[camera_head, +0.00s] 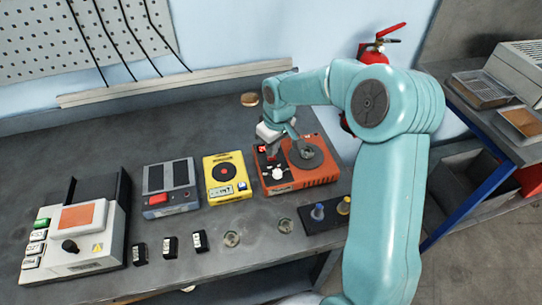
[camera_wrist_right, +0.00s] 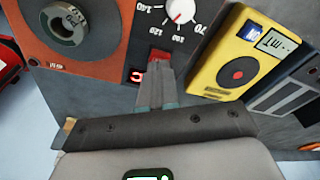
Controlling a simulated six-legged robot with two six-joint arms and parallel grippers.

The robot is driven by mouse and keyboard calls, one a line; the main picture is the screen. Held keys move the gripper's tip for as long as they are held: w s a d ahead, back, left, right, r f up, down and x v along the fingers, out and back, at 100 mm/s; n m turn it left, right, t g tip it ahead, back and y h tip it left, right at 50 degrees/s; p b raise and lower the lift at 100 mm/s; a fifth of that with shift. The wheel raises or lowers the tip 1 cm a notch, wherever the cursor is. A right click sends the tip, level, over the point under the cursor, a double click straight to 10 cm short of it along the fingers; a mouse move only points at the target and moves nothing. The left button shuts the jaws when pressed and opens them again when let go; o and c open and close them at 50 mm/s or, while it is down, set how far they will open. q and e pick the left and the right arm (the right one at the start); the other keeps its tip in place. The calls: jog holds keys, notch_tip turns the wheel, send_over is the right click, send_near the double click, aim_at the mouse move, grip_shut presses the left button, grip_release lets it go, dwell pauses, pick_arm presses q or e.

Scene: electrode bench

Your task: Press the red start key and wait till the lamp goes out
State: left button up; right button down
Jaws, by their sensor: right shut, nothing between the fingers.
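The orange device (camera_head: 318,178) stands on the bench, with a grey round plate (camera_head: 306,154) on top and a white dial (camera_head: 278,174) on its black panel. The wrist view shows this dial (camera_wrist_right: 180,10) and the red key (camera_wrist_right: 158,56) beyond my fingertips. A small red lit display (camera_wrist_right: 137,76) is beside the fingers; it also shows in the head view (camera_head: 262,149). My right gripper (camera_wrist_right: 160,70) is shut and empty, its tips at the red key and partly covering it. I cannot tell whether they touch or press it. My left gripper is not in view.
A yellow device (camera_head: 227,188) and a grey device with a red button (camera_head: 159,198) stand to the left. A black pad (camera_head: 318,217) with blue and yellow knobs lies in front. A fire extinguisher (camera_head: 372,53) hangs behind my right arm.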

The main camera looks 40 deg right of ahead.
jog(key=shift+f+b, duration=0.55)
jog(key=shift+f, duration=0.15)
jog(key=shift+r, duration=0.1)
jog(key=shift+r+p, duration=2.3)
jog(key=shift+r, duration=0.75)
jog(key=shift+f, duration=0.1)
